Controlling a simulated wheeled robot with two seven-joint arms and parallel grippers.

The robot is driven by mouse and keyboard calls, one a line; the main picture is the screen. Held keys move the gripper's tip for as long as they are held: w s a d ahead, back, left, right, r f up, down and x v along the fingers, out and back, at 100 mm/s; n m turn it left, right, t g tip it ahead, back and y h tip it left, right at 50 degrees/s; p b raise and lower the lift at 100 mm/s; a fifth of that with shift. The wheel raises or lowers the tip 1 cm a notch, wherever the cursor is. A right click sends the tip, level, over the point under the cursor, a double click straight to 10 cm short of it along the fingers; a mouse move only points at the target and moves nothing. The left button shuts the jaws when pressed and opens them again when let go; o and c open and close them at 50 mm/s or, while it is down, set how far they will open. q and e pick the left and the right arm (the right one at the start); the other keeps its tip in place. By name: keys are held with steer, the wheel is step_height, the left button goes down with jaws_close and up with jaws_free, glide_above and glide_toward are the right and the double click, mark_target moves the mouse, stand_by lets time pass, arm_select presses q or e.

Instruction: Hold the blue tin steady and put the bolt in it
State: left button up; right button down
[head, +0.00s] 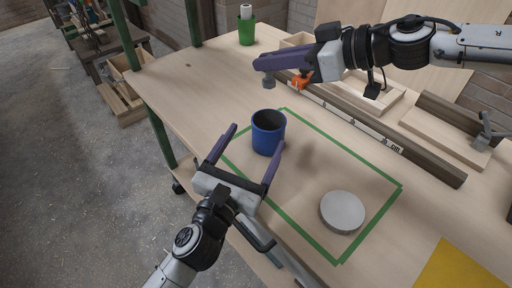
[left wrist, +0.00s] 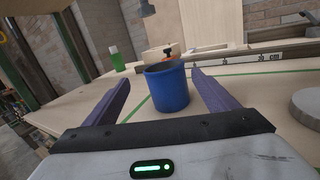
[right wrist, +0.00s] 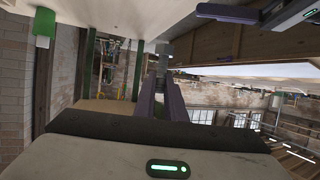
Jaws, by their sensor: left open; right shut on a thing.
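The blue tin (head: 266,139) stands upright and open-topped on the wooden bench, at the upper left of a green tape outline; it also shows in the left wrist view (left wrist: 168,92). My left gripper (head: 257,135) is open, its two purple fingers pointing at the tin with a finger toward each side. No contact is visible. My right gripper (head: 262,66) is shut on the grey bolt (head: 269,82), held in the air beyond the tin. The bolt also shows at the fingertips in the right wrist view (right wrist: 163,76). The tin's inside looks dark.
A round grey disc (head: 343,211) lies inside the tape (head: 370,226), right of the tin. A long ruled rail (head: 380,136) runs behind it, with an orange item (head: 301,81) near its left end. A yellow sheet (head: 455,268) lies front right.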

mark_target(274, 119)
arm_select(q)
steer(key=shift+d+f+n+g, duration=0.3)
steer(key=shift+d+f+n, duration=0.15)
steer(key=shift+f, duration=0.2)
steer(key=shift+w, duration=0.3)
steer(key=x, duration=1.1)
steer(key=shift+w+d, duration=0.1)
steer(key=c, duration=1.2)
arm_select(e)
steer(key=shift+s+d+f, duration=0.1)
steer(key=shift+d+f, duration=0.05)
steer(key=shift+f, duration=1.9)
